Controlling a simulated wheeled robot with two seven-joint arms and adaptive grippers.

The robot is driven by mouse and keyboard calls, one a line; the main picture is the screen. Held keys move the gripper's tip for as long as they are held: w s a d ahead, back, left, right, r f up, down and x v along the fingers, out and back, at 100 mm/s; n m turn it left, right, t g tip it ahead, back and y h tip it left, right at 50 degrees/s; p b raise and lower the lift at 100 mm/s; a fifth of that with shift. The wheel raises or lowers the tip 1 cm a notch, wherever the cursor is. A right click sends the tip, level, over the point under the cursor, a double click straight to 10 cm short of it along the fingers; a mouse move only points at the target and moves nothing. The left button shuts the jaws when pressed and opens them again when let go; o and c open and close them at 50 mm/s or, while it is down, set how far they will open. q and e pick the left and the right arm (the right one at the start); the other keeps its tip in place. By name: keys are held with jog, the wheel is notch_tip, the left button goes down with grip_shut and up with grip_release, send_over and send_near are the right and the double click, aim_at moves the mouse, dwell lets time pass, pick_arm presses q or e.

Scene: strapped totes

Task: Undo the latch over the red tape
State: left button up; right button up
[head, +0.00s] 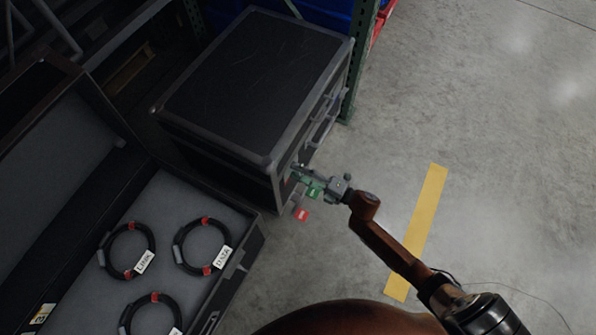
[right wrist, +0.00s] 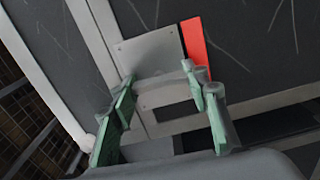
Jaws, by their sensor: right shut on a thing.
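The closed black case (head: 250,85) with grey metal edges stands at the upper middle of the head view. My right gripper (head: 298,172) is at its near front corner. In the right wrist view, its green-padded fingers (right wrist: 160,84) are on either side of the grey latch (right wrist: 150,55) and shut on it. The latch plate lies against the case face. The red tape (right wrist: 197,46) shows beside the latch, on its right, partly behind a finger. In the head view the gripper hides most of the latch. My left gripper is not in view.
An open case (head: 175,200) with several coiled cables lies at lower left. A green rack post (head: 360,60) stands behind. The floor (head: 500,150) on the right is clear, with a yellow stripe (head: 420,225).

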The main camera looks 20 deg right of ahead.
jog(key=shift+f+n, duration=0.1)
jog(key=shift+n, duration=0.2)
jog(key=o, duration=1.2)
jog(key=shift+s+d, duration=0.1)
jog(key=shift+s, duration=0.05)
jog(key=v, duration=1.1)
jog(key=shift+s+d, duration=0.25)
jog(key=shift+s, duration=0.05)
